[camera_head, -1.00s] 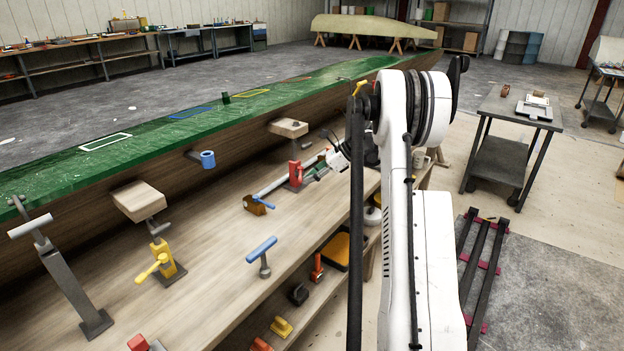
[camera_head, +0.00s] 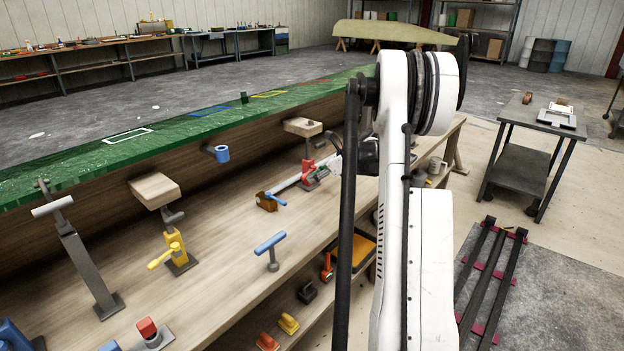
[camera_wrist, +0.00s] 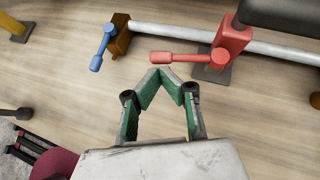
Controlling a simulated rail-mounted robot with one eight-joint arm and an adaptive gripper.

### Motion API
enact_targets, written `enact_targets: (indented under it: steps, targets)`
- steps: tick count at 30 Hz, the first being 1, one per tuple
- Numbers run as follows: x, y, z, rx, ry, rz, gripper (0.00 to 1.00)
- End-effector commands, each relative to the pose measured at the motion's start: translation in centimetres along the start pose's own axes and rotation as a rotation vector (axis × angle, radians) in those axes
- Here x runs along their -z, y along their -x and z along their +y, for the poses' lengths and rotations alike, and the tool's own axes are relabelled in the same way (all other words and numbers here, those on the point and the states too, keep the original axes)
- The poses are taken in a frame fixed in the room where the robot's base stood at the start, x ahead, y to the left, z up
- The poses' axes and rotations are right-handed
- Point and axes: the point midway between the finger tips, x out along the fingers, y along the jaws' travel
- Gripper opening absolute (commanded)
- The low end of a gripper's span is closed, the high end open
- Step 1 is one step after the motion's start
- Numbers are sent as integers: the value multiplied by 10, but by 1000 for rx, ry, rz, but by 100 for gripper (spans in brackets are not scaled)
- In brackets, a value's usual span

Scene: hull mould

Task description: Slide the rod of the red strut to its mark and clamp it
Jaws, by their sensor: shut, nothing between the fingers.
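The red strut's clamp (camera_head: 309,174) stands on the bench, and its red lever (camera_wrist: 178,57) points left in the wrist view. A silver rod (camera_wrist: 172,33) lies level, running from a brown block (camera_wrist: 119,37) with a blue lever (camera_wrist: 102,48) to the red clamp body (camera_wrist: 232,38) and on to the right. I cannot make out a mark on the rod. My gripper (camera_wrist: 167,71), with green-sided fingers, is shut and empty, just below the red lever in the picture; I cannot tell whether they touch. In the head view my arm mostly hides it.
A yellow strut (camera_head: 176,248) stands upright under a wooden pad (camera_head: 154,189). A blue-topped post (camera_head: 270,243) stands nearer on the bench (camera_head: 225,225). The green-topped hull mould (camera_head: 60,178) runs along the back. A steel trolley (camera_head: 515,160) stands to the right.

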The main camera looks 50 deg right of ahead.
Motion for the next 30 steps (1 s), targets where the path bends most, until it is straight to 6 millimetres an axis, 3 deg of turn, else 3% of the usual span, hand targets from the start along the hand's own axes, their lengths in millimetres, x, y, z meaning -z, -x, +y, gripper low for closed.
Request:
enact_targets:
  steps: [23, 28, 30]
  targets:
    - [16, 14, -7, -3, 2, 0, 0]
    - [35, 27, 2, -8, 5, 0, 0]
    - [32, 44, 4, -8, 6, 0, 0]
